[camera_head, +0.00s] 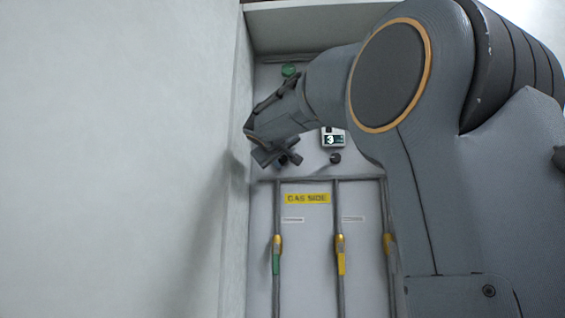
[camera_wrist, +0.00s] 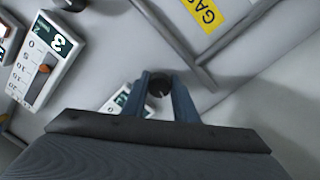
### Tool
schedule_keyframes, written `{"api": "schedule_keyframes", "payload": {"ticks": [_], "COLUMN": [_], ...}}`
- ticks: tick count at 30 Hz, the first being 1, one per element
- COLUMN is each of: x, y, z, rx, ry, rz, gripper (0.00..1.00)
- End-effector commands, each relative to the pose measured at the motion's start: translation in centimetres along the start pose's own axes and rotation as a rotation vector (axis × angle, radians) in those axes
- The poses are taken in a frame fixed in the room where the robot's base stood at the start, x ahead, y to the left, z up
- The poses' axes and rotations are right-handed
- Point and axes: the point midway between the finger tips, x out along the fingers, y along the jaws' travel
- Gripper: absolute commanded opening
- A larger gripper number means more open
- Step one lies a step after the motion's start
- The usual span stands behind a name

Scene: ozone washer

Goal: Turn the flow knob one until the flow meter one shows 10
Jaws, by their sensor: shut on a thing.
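My gripper (camera_head: 277,155) reaches to the upper panel, above the leftmost pipe in the head view. In the wrist view my gripper (camera_wrist: 158,82) has its two blue-grey fingers closed on either side of a round black knob (camera_wrist: 159,86), seen between the tips. A white flow meter (camera_wrist: 116,103) beside this knob is mostly hidden behind the gripper; its number and reading cannot be made out. In the head view my arm and gripper hide the gripped knob and this meter.
A white meter marked 3 (camera_head: 333,138) stands to the right, also in the wrist view (camera_wrist: 42,60), with a black knob (camera_head: 335,158) below it. A yellow gas-side label (camera_head: 308,198) and vertical pipes (camera_head: 338,215) lie lower. A plain wall (camera_head: 120,150) is close at left.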

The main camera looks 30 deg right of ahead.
Motion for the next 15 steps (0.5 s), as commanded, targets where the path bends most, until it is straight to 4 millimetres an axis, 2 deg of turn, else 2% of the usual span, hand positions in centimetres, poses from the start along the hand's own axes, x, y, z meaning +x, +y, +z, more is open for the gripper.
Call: {"api": "schedule_keyframes", "payload": {"ticks": [8,15], "x": [0.07,0.06], "y": [-0.15,-0.13], "z": [0.22,0.24], "rx": [0.161,0.381], "ry": [-0.005,-0.015], "rz": [-0.003,-0.012], "gripper": [0.04,0.04]}}
